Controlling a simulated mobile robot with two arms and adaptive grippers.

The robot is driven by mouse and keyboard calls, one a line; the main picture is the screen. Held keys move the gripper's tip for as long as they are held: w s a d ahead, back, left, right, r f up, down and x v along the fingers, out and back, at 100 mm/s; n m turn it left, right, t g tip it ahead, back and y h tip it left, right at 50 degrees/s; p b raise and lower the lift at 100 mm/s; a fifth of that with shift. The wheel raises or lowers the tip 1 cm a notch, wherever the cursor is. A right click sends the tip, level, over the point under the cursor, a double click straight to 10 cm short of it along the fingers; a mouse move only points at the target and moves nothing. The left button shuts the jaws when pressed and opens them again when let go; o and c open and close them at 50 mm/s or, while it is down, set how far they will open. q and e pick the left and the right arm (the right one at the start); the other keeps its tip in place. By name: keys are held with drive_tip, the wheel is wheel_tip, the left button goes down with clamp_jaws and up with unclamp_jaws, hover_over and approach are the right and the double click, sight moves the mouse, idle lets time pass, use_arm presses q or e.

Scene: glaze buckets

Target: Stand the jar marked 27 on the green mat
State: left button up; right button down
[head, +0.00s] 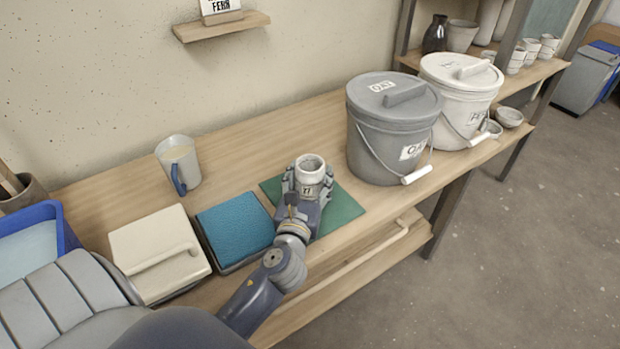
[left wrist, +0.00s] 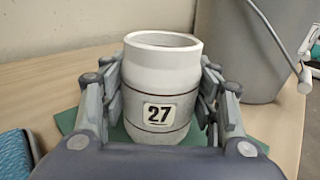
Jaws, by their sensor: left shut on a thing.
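The white jar (left wrist: 162,75) carries a label reading 27 in the left wrist view. It also shows in the head view (head: 310,168), upright, over the green mat. My left gripper (head: 308,184) is shut on the jar, with a finger on each side of it; the fingers also flank it in the left wrist view (left wrist: 160,100). The green mat (head: 344,209) lies flat on the bench, partly hidden by my left gripper and arm. Whether the jar's base touches the mat is hidden. My right gripper is not in view.
A grey lidded bucket (head: 378,150) stands just right of the mat, with a white lidded bucket (head: 462,105) beyond it. A blue pad (head: 234,227) and a cream lidded box (head: 150,245) lie to the left. A pitcher (head: 180,160) stands behind them.

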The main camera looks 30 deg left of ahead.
sight(307, 188)
use_arm(q)
drive_tip(key=o, duration=1.3)
drive_tip(key=shift+f, duration=0.1)
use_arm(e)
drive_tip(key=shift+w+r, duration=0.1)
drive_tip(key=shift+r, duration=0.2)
use_arm(q)
drive_tip(key=shift+s+d, duration=0.1)
drive_tip(key=shift+s, duration=0.05)
drive_tip(key=v, duration=0.6)
drive_tip(key=b+v, duration=0.1)
drive_tip(key=v, duration=0.3)
drive_tip(key=shift+s+d, duration=0.1)
drive_tip(key=shift+s, duration=0.25)
drive_tip(key=shift+s+d, duration=0.15)
drive_tip(key=shift+s, duration=0.3)
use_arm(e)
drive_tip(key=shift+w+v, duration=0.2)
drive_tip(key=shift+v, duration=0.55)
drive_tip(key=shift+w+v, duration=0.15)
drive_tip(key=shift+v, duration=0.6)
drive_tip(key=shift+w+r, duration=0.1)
